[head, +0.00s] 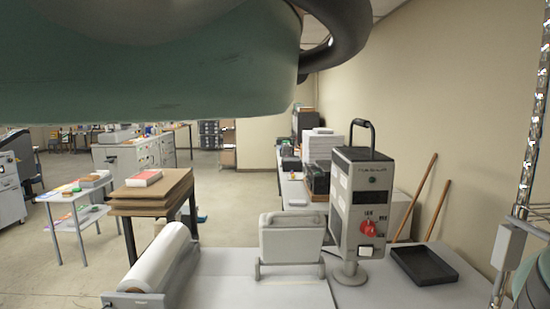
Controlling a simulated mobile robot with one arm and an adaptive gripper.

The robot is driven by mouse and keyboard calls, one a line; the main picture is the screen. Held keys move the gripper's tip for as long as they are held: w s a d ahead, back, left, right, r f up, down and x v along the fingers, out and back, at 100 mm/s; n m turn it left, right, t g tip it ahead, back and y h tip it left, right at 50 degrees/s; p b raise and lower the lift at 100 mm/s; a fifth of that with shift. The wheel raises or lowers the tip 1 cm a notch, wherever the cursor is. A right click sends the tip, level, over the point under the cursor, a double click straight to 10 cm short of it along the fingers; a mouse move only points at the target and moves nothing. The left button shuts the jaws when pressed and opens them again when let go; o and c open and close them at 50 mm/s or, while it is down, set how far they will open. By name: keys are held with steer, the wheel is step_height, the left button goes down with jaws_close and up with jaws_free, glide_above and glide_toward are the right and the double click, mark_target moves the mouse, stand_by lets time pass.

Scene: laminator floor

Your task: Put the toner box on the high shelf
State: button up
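I cannot pick out a toner box for certain in the head view. A chrome wire rack post (533,130) stands at the right edge, with a bit of wire shelving beside it; no high shelf surface shows. My gripper is not in view. A large teal and grey part of my own arm fills the top left and hides what lies behind it.
A worktable (240,292) in front holds a white film roll (158,262), a grey metal device (291,243), a tall control unit (362,205) and a black tray (423,265). Stacked brown boards (152,195) stand left. Open floor (232,195) lies beyond.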

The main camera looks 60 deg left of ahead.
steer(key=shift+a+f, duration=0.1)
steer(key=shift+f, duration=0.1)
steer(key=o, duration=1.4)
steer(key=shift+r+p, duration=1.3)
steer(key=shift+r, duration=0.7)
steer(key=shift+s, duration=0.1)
